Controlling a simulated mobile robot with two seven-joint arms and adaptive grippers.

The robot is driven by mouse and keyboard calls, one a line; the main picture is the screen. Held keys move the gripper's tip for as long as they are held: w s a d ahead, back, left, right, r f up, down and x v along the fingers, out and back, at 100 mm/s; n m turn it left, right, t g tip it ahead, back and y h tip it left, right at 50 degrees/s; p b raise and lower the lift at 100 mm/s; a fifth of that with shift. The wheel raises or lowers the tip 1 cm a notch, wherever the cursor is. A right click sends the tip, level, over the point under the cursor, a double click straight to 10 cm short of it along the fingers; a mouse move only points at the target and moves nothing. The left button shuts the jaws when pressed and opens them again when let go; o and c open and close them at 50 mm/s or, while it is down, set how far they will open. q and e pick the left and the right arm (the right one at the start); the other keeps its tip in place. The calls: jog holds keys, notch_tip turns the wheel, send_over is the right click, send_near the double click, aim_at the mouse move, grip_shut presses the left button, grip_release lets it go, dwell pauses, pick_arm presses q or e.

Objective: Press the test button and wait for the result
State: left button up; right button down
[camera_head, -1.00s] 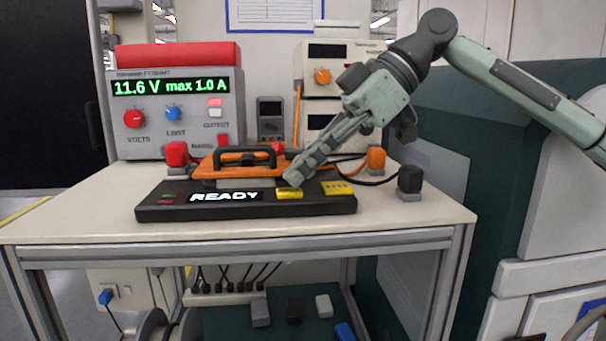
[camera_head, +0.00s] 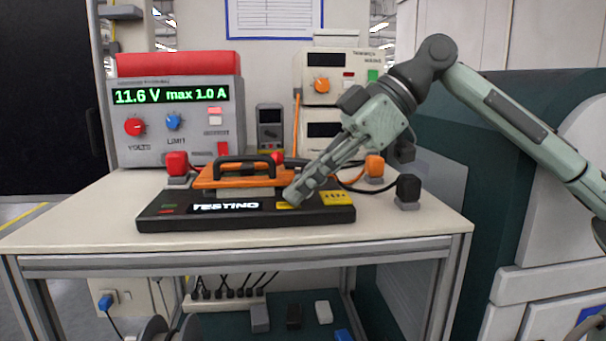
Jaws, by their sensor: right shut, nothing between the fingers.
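A black test fixture (camera_head: 240,221) lies on the bench, its display (camera_head: 226,207) reading "TESTING". An orange clamp plate with a black handle (camera_head: 242,160) sits on top of it. My right gripper (camera_head: 291,196) is shut and empty, its fingertips down at the yellow button (camera_head: 284,206) on the fixture's front. The fingers partly cover the button; it looks as if they touch it. A second yellow patch (camera_head: 336,198) with dark marks is to the right. My left gripper is not in view.
A power supply (camera_head: 180,130) showing 11.6 V, max 1.0 A stands at the back left. Red (camera_head: 177,165), orange (camera_head: 374,167) and black (camera_head: 408,190) connector blocks stand around the fixture. The front strip of the bench (camera_head: 240,241) is clear.

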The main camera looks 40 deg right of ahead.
jog(key=shift+s+f, duration=0.1)
jog(key=shift+f, duration=0.4)
jog(key=shift+d+r, duration=0.1)
jog(key=shift+r, duration=0.1)
jog(key=v, duration=0.8)
jog(key=shift+r, duration=0.3)
